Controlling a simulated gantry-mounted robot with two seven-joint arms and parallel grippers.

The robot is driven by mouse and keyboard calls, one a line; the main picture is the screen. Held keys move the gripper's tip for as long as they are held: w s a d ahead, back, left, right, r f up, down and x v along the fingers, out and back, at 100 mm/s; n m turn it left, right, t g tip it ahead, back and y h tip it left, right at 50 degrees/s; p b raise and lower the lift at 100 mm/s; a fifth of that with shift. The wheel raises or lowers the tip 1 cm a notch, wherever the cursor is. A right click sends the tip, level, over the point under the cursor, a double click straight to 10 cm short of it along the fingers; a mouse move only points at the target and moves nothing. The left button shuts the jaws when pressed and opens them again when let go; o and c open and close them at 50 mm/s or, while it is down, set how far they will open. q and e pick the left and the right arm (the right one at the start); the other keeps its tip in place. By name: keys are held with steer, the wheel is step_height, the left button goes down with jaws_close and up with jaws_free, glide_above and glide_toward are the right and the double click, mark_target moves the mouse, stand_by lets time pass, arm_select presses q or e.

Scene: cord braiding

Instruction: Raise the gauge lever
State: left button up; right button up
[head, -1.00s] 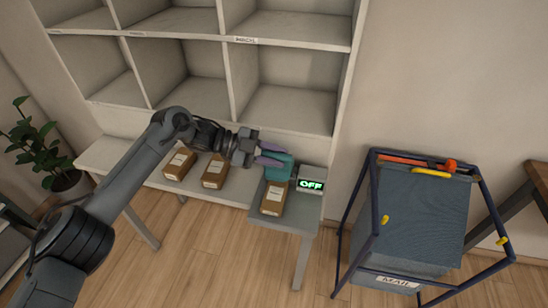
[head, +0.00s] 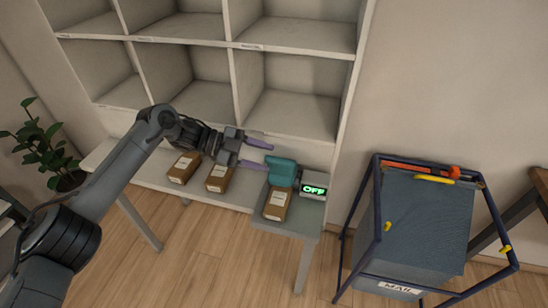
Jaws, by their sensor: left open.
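My left gripper (head: 262,155) is open and empty, its two purple fingers spread just left of a teal block (head: 281,171). The teal block stands on the right end of the shelf table, apart from the fingers. A small grey box with a green display reading OFF (head: 313,187) sits right beside it. A brown parcel with a white label (head: 277,203) lies in front of the teal block. I cannot tell which part, if any, is the gauge lever. My right gripper is not in view.
Two more brown parcels (head: 184,168) (head: 219,178) lie on the table (head: 135,172) to the left. Empty cubbyholes (head: 290,115) rise behind. A blue-framed MAIL cart (head: 420,228) with an orange bar stands on the right, with floor between.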

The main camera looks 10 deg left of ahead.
arm_select(q)
steer(key=v, duration=0.6)
steer(key=shift+p, duration=0.3)
